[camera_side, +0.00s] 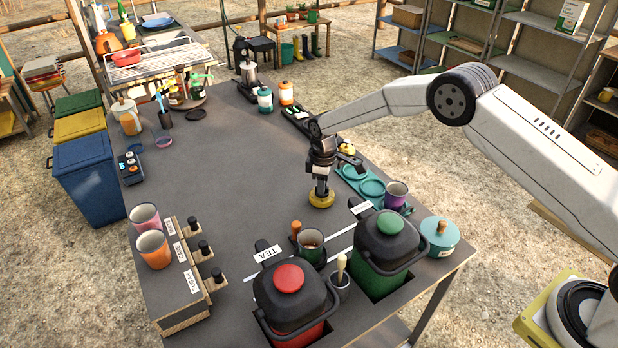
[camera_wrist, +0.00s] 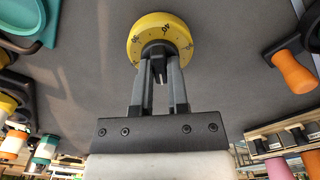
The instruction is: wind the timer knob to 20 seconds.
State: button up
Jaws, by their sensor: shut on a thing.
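The timer is a round yellow dial (camera_side: 322,198) flat on the dark table, with a dark knob at its centre. My gripper (camera_side: 321,187) points straight down over the dial. In the wrist view its two fingers (camera_wrist: 160,62) are closed around the dark knob (camera_wrist: 159,49). The fingers hide part of the dial's near side.
A teal tray (camera_side: 372,187) with a purple cup (camera_side: 396,194) lies right of the timer. A rack with cups (camera_side: 152,249) is front left. The table's left middle is clear.

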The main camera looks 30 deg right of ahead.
dwell(0.3)
jog(key=shift+m, duration=1.2)
jog(key=shift+m, duration=1.2)
jog(key=shift+m, duration=1.2)
